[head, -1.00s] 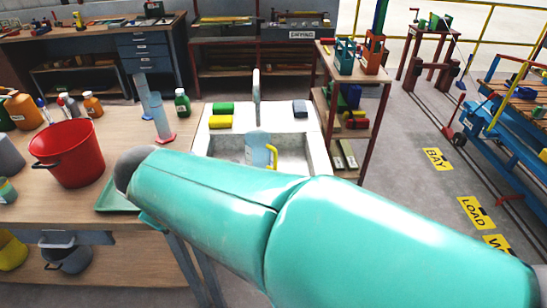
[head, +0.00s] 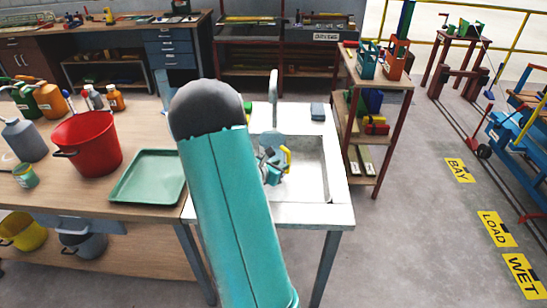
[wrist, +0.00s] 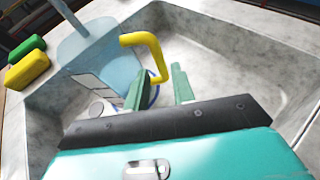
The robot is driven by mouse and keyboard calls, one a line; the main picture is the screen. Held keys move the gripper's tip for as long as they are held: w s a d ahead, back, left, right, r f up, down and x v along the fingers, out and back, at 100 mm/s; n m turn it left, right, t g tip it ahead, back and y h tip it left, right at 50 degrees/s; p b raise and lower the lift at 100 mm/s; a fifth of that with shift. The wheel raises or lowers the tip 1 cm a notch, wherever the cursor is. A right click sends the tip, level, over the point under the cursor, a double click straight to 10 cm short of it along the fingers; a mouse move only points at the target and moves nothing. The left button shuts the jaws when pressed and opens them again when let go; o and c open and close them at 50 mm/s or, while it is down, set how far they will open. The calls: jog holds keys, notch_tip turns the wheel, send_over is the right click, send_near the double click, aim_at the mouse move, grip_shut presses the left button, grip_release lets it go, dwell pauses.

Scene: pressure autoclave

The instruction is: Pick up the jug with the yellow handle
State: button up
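The pale blue jug (wrist: 95,50) with the yellow handle (wrist: 147,45) stands in the sink basin (wrist: 225,50) in the wrist view. My gripper (wrist: 158,88) is open, its two green fingers apart beside the jug. The handle's lower end shows between the fingertips, but I cannot tell whether it is within their reach. Nothing appears gripped. In the head view, my gripper (head: 268,165) covers much of the jug, and the yellow handle (head: 288,158) shows at its right.
A tap (head: 273,90) rises behind the basin. A green sponge (wrist: 27,47) and a yellow sponge (wrist: 27,70) lie on the sink's edge. Left of the sink are a green tray (head: 121,192) and a red bucket (head: 90,145). A shelf rack (head: 372,120) stands at the right.

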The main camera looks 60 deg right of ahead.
jog(key=shift+n, duration=0.3)
jog(key=x, duration=0.8)
jog(key=shift+w+d+f, duration=0.1)
jog(key=shift+d+f, duration=0.05)
grip_shut()
